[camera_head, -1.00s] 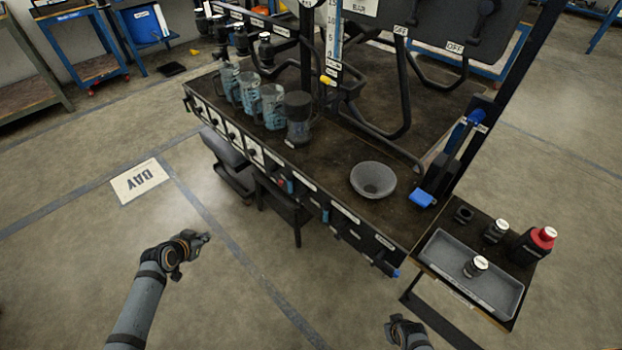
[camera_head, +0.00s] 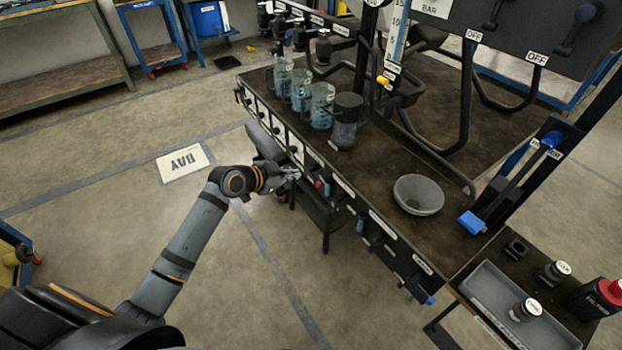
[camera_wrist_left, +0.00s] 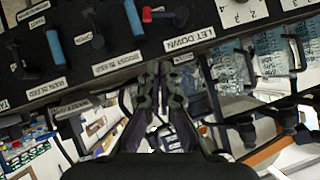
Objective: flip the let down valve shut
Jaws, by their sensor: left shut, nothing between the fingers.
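The let down valve has a short red handle (camera_wrist_left: 147,14) beside a dark body, above the LET DOWN label (camera_wrist_left: 188,38) in the left wrist view. A red spot on the front panel in the head view (camera_head: 319,184) looks like the same handle. My left gripper (camera_wrist_left: 163,72) is shut and empty, its fingertips just below the label and apart from the handle. In the head view the left gripper (camera_head: 288,177) is at the panel, left of the red spot. My right gripper is not in view.
Beside the red handle are a blue handle (camera_wrist_left: 134,18), a black one (camera_wrist_left: 95,36) and another blue one (camera_wrist_left: 56,46). Floor left of the bench is clear.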

